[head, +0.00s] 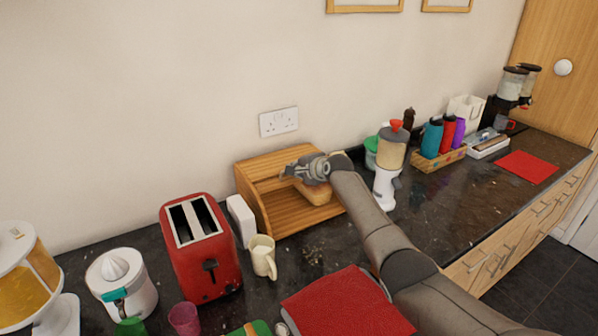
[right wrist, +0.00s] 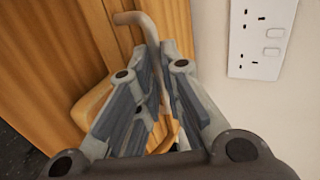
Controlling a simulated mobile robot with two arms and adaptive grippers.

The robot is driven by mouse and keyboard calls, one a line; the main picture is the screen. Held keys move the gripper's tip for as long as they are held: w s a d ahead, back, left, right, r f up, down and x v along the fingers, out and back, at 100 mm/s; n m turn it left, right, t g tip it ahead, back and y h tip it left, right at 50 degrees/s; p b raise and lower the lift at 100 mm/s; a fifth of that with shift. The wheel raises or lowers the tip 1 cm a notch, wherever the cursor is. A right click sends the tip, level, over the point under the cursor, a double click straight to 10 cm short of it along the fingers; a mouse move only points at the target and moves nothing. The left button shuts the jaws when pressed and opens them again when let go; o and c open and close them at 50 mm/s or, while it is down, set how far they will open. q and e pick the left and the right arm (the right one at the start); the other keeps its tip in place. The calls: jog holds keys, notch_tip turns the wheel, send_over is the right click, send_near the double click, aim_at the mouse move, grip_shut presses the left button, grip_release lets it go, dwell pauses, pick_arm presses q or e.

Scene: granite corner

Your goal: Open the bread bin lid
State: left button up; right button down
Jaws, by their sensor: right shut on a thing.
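The wooden bread bin (head: 250,200) stands against the wall in the middle of the head view. Its slatted lid (head: 268,164) is up at the top, and the front is open, with a loaf of bread (head: 318,194) showing inside. My right gripper (head: 291,171) is at the top front of the bin, its arm crossing the bin's right part. In the right wrist view, my right gripper (right wrist: 152,100) is shut on the lid's curved metal handle (right wrist: 143,22). The fingers hide part of the handle. My left gripper is not in view.
A red toaster (head: 200,250), a white box (head: 240,220) and a cream mug (head: 263,257) stand left of the bin. A white dispenser (head: 387,185) stands to its right. A red cloth (head: 345,303) lies in front. A wall socket (head: 279,121) is above.

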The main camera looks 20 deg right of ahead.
jog(key=shift+w+r, duration=0.25)
jog(key=shift+r, duration=0.15)
jog(key=c, duration=1.6)
grip_release()
jog(key=shift+s, duration=0.15)
jog(key=shift+f, duration=0.15)
jog(key=v, duration=1.2)
jog(key=shift+s, duration=0.1)
